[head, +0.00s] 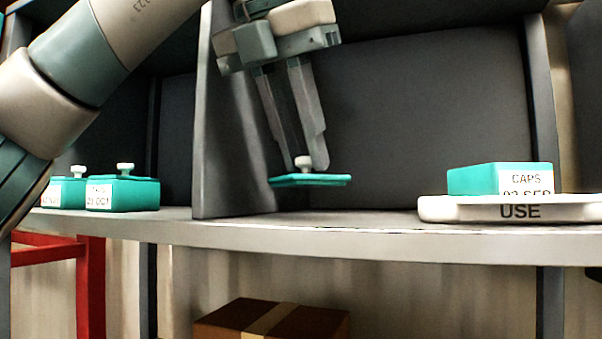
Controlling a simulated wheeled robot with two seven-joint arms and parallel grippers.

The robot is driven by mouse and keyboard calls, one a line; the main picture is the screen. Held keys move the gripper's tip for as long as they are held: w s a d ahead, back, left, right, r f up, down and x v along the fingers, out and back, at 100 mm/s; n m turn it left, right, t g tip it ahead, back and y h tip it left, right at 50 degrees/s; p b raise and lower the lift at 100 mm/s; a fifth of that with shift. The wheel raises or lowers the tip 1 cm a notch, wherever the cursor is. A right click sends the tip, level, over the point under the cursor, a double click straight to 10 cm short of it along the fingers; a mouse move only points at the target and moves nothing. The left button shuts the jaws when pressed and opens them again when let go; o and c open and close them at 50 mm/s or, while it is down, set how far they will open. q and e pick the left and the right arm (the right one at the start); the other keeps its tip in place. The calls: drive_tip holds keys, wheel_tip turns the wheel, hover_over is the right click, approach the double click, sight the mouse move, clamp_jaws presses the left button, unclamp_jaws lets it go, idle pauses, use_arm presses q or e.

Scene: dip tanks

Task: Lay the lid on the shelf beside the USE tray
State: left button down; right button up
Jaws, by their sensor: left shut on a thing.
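My left gripper (305,164) is shut on the white knob of a teal lid (312,180). It holds the lid roughly level, a little above the grey shelf (350,234), just right of the upright divider. The white USE tray (450,209) stands on the shelf at the right. A teal box labelled CAPS (480,179) is in the tray; no lid knob shows on it. The lower part of its label is hidden by the tray's rim. My right gripper is out of view.
A grey divider (225,140) stands close left of the lid. Beyond it are two lidded teal boxes, one (138,195) in front of another (68,193). The shelf between lid and tray is clear. A cardboard box (225,318) sits below, and a red frame (90,290) stands lower left.

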sight(301, 167)
use_arm(q)
drive_tip(key=shift+f, duration=1.45)
drive_tip(key=shift+w+a+f+p, duration=0.15)
drive_tip(key=shift+w+f+p, duration=0.1)
drive_tip(key=shift+p, duration=0.35)
drive_tip(key=shift+s, duration=0.1)
drive_tip(key=shift+f, duration=0.1)
drive_tip(key=shift+f, duration=0.15)
drive_tip(key=c, duration=1.6)
unclamp_jaws()
